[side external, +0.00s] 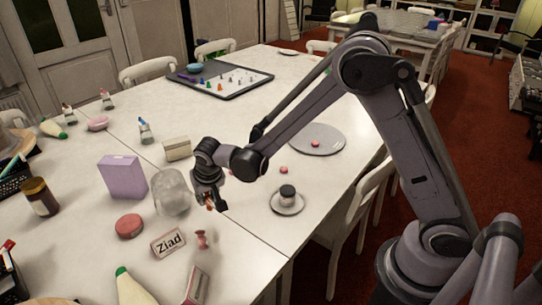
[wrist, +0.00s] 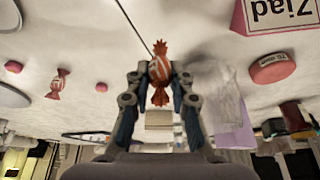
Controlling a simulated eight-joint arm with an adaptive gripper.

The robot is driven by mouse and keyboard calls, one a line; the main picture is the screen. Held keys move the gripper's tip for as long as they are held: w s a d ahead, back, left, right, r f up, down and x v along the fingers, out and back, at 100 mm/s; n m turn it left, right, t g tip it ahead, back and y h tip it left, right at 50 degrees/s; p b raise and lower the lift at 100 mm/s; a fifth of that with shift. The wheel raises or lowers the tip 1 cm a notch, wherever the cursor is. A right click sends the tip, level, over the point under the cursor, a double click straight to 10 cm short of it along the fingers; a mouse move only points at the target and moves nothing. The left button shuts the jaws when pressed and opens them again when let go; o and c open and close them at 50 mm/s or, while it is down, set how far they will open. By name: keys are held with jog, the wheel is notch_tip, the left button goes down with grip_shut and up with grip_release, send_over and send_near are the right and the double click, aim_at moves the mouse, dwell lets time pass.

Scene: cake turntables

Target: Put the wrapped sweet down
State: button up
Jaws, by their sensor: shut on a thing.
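My gripper (wrist: 160,80) is shut on a red-and-white striped wrapped sweet (wrist: 159,72), with its twisted ends sticking out past the fingers. In the side external view my gripper (side external: 210,203) is low over the white table, left of the small plate, and the sweet shows only as a small reddish spot between the fingers. I cannot tell whether it touches the table. A round grey turntable (side external: 318,146) lies farther right, with a small red piece (side external: 315,144) on it. A second wrapped sweet (wrist: 57,84) lies on the table in the wrist view.
A clear jar (side external: 172,193) stands close left of my gripper, with a purple box (side external: 122,177) behind it. A red tin (side external: 129,226), a Ziad name sign (side external: 168,243) and a small plate (side external: 289,208) bearing a jar are nearby. Table between gripper and turntable is mostly clear.

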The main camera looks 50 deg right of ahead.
jog(key=shift+w+a+f, duration=0.2)
jog(key=shift+a+f, duration=0.2)
jog(key=shift+a, duration=0.1)
jog(key=shift+w+a+f, duration=0.15)
jog(key=shift+a+f, duration=0.2)
jog(key=shift+a, duration=0.15)
jog(key=shift+f, duration=1.95)
jog(key=shift+f, duration=0.1)
jog(key=o, duration=0.8)
jog(key=v, duration=1.2)
jog(key=s+d+r+n+t+y, duration=0.1)
jog(key=s+d+r+n, duration=0.1)
jog(key=s+d+r, duration=0.6)
jog(key=s+d+n, duration=0.1)
jog(key=s, duration=0.2)
jog(key=s+d+r+t, duration=0.1)
jog(key=s+d, duration=0.1)
jog(key=s, duration=0.2)
jog(key=s+d+r+n+t, duration=0.1)
jog(key=s, duration=0.3)
jog(key=shift+s+d+r+n+y, duration=0.15)
jog(key=shift+s+d+n+y, duration=0.1)
jog(key=shift+d+n+y, duration=0.05)
